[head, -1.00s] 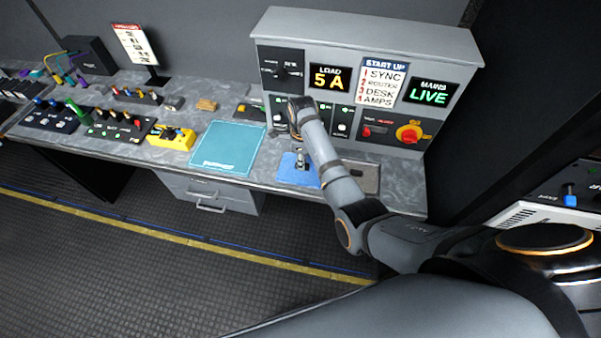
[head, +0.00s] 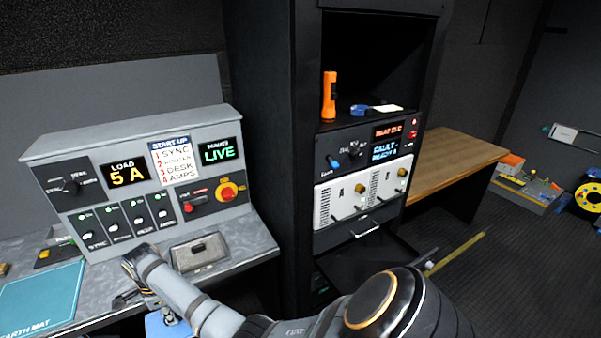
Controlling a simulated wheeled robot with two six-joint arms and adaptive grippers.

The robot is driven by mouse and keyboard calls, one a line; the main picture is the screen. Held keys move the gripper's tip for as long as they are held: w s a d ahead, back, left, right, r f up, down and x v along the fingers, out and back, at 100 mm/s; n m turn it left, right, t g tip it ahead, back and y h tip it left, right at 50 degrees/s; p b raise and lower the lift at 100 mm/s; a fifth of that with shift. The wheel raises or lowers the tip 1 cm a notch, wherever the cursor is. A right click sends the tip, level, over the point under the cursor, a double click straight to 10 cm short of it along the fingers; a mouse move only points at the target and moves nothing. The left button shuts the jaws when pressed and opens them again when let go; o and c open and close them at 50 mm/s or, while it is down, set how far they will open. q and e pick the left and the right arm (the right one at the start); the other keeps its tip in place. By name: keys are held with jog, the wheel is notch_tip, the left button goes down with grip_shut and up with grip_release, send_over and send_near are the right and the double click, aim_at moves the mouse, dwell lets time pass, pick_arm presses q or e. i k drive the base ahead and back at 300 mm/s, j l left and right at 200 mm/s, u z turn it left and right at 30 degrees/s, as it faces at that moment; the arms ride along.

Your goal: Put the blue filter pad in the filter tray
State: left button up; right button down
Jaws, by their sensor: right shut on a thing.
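The blue filter pad (head: 158,328) shows at the bottom edge, partly hidden by my right arm and cut off by the frame. My right gripper (head: 169,317) is shut on it by the desk's front edge; its fingers are mostly hidden. I cannot make out a filter tray for certain. A dark drawer-like front with a handle (head: 366,230) sits below the white amplifier panels in the rack. My left gripper is not in view.
The control console (head: 140,150) stands on the desk, with a grey plate (head: 199,252) and a teal earth mat (head: 40,300) in front. The black rack (head: 270,120) holds an orange torch (head: 329,97) on its shelf. A wooden bench (head: 455,160) stands beyond.

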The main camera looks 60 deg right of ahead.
aim_at(381, 267)
jog(key=k+z, duration=0.1)
jog(key=z, duration=1.2)
